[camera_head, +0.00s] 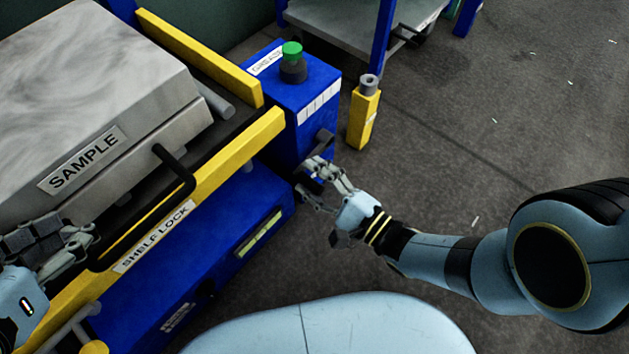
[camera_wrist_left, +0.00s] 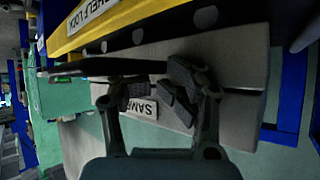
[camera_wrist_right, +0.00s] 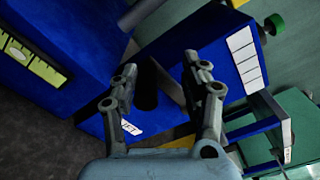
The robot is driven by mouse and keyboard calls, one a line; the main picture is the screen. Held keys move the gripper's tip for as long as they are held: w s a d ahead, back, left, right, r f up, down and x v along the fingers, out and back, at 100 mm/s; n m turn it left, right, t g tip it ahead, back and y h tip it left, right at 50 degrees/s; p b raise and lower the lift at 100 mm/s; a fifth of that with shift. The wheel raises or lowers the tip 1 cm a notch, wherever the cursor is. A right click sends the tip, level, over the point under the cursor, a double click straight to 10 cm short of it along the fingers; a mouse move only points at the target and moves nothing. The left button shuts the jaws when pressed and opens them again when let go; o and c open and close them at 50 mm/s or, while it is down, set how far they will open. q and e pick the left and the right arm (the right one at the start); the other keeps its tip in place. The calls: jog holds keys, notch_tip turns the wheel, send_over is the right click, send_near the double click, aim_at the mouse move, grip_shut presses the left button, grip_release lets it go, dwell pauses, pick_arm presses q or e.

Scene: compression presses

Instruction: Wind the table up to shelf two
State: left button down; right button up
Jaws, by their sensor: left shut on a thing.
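The blue lift table (camera_head: 215,240) fills the left of the head view. A grey block labelled SAMPLE (camera_head: 100,120) lies on it behind a yellow SHELF LOCK bar (camera_head: 215,170). A black bar handle (camera_head: 187,178) sticks out at the block's front. My left gripper (camera_head: 85,240) is at the handle's left end; the left wrist view shows its fingers (camera_wrist_left: 160,92) shut at the dark bar (camera_wrist_left: 100,66).
A blue housing (camera_head: 300,105) with a green-capped knob (camera_head: 292,55) stands at the table's end. A yellow post (camera_head: 364,115) stands just right of it. A grey shelf (camera_head: 350,25) between blue uprights is at the back. A yellow-green gauge (camera_head: 258,232) marks the table's side. Floor at right is clear.

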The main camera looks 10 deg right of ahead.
aim_at(84, 292)
pick_arm(q)
jog(key=shift+s+a+f+g, duration=0.15)
jog(key=shift+s+f, duration=0.25)
jog(key=shift+f, duration=0.2)
jog(key=shift+s+d+f+g, duration=0.15)
jog(key=shift+s+f, duration=0.2)
jog(key=shift+f, duration=0.2)
pick_arm(e)
jog(key=shift+s+f, duration=0.2)
jog(key=shift+f, duration=0.05)
pick_arm(q)
jog(key=shift+g, duration=0.8)
jog(key=s+f, duration=0.4)
jog(key=shift+s+a, duration=0.1)
jog(key=shift+a, duration=0.1)
jog(key=shift+s+f, duration=0.15)
pick_arm(e)
jog(key=shift+s+d+f, duration=0.1)
jog(key=shift+s+d, duration=0.05)
jog(key=shift+s, duration=0.1)
pick_arm(q)
jog(key=shift+w+r, duration=0.2)
jog(key=shift+w, duration=0.05)
pick_arm(e)
jog(key=v, duration=0.6)
jog(key=shift+s+d, duration=0.2)
jog(key=shift+s, duration=0.1)
jog(key=shift+s+d, duration=0.2)
jog(key=shift+s, duration=0.2)
jog(key=shift+c, duration=0.3)
